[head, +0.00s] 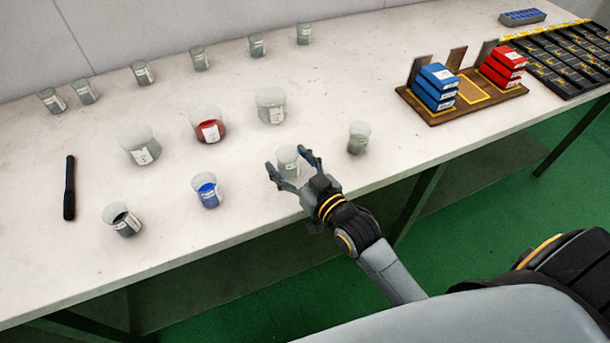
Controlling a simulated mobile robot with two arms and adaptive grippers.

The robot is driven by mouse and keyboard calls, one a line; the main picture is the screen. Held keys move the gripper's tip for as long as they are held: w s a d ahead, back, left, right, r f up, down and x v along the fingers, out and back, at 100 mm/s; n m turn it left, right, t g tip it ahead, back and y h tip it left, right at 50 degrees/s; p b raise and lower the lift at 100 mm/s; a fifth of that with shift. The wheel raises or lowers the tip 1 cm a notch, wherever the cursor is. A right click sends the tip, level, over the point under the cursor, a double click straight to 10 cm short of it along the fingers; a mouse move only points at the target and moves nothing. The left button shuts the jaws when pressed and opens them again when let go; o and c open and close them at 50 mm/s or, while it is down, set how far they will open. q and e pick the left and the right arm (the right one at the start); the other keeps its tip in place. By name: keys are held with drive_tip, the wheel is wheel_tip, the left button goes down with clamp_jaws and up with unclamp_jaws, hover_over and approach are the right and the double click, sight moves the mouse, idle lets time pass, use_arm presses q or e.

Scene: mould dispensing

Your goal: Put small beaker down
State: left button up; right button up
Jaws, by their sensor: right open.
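Small clear beakers with white labels stand upright on the white table. One small beaker (288,158) stands between the spread fingers of my right gripper (294,162). The gripper is open, with a finger on each side of this beaker; I cannot tell whether either touches it. The beaker's lower part is partly hidden by the gripper. Another small beaker (359,138) stands to the right of the gripper. A small beaker with blue liquid (208,190) and one with dark contents (122,220) stand to the left. My left gripper is not in view.
Larger beakers (140,146) stand behind, one with red contents (208,125). Several small beakers line the back. A black stick-like object (69,188) lies at left. A wooden holder (437,118) bears blue and red boxes at right. The table's front edge is close to the gripper.

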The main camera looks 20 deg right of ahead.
drive_tip(key=v, duration=1.1)
drive_tip(key=shift+s+b, duration=0.2)
drive_tip(key=shift+b, duration=0.1)
drive_tip(key=shift+f, duration=0.1)
